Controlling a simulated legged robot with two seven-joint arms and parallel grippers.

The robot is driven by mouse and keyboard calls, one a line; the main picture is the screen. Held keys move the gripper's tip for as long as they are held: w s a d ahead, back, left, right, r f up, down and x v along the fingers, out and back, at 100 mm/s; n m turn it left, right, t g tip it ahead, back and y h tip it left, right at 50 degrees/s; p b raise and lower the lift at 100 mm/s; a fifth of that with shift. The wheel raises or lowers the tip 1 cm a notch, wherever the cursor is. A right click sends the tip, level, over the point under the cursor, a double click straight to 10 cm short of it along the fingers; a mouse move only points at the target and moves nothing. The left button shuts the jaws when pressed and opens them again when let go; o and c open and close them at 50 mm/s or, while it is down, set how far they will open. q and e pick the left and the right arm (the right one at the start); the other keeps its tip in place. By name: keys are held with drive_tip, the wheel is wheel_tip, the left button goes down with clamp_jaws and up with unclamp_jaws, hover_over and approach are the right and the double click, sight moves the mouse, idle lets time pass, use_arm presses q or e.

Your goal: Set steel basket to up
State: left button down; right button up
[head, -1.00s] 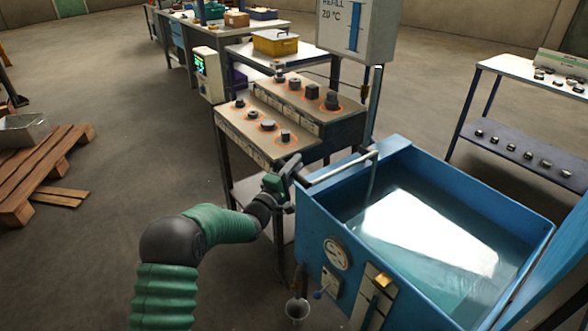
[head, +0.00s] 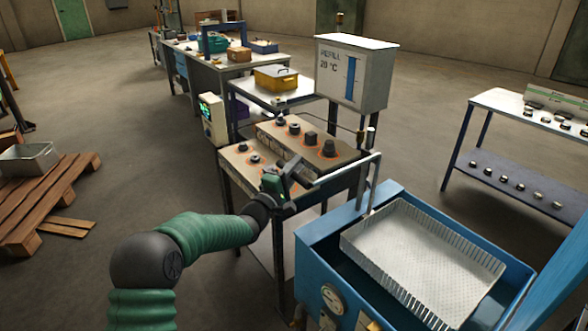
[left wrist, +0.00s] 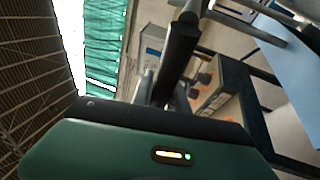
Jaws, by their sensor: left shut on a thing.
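The steel basket (head: 420,262) is a pale, slotted tray. In the head view it sits at the top of the blue tank (head: 318,262), near rim height, and its floor is visible. A grey bent bar (head: 345,168) rises at the tank's left side and reaches toward my left gripper (head: 288,190). My left gripper is shut on the end of this bar, left of the tank. In the left wrist view a dark bar (left wrist: 178,60) runs up from the gripper. The fingertips are hard to make out. My right gripper is not in view.
A bench (head: 240,165) with dark parts on orange-ringed spots stands behind my left gripper. A white refill box (head: 350,75) stands on a post behind the tank. A shelf rack (head: 510,185) is at the right. A wooden pallet (head: 45,205) lies at the left on open floor.

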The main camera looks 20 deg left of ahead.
use_arm(q)
drive_tip(key=shift+d+r, duration=0.3)
drive_tip(key=c, duration=1.5)
unclamp_jaws()
drive_tip(key=shift+c, duration=0.2)
drive_tip(key=shift+o, duration=1.2)
drive_tip(key=shift+d, duration=0.15)
drive_tip(key=v, duration=1.6)
drive_tip(key=shift+s+f, duration=0.25)
drive_tip(key=shift+s, duration=0.1)
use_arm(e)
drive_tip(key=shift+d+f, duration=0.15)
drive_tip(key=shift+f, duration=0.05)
